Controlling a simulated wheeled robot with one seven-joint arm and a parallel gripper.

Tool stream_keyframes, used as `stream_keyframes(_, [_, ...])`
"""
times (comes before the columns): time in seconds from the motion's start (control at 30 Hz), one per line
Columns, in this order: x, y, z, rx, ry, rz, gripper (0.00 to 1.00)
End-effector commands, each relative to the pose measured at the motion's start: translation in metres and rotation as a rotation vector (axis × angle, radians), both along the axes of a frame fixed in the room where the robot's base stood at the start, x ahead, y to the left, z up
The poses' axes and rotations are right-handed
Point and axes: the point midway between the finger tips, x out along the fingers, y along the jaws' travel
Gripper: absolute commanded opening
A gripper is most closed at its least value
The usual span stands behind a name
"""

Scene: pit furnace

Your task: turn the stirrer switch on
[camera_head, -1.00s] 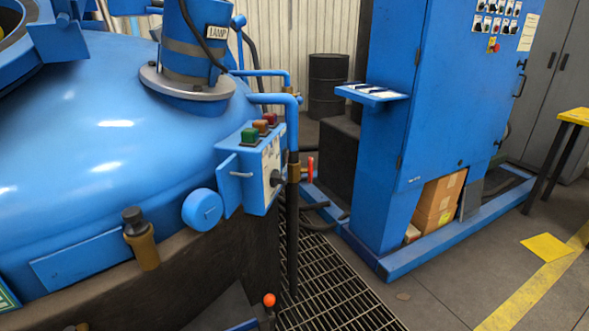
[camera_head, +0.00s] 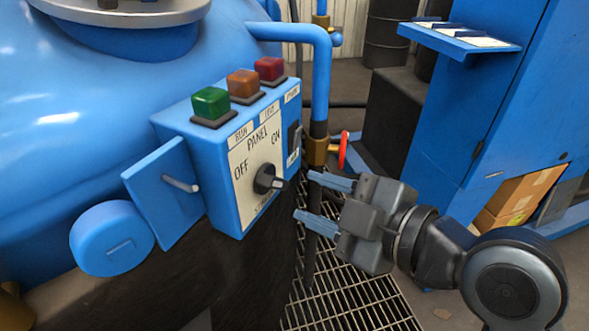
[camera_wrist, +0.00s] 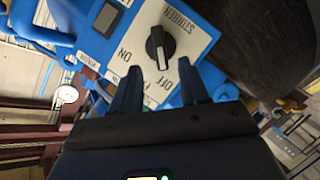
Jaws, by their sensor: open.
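The stirrer switch (camera_head: 268,180) is a black rotary knob on the white face of a blue control box (camera_head: 215,185), with OFF at its left and ON at its upper right.
Green (camera_head: 210,104), orange (camera_head: 243,84) and red (camera_head: 270,70) buttons top the box. A blue pipe (camera_head: 320,75) with a red-handled valve (camera_head: 343,150) stands behind my gripper. The blue vessel (camera_head: 70,120) is at left, a blue cabinet (camera_head: 525,110) at right, floor grating (camera_head: 345,300) below.

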Motion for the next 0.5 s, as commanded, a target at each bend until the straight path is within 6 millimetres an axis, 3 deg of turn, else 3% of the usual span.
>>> stream_keyframes(0.5, [0.045, 0.047, -0.018, 0.000, 0.000, 0.001, 0.45])
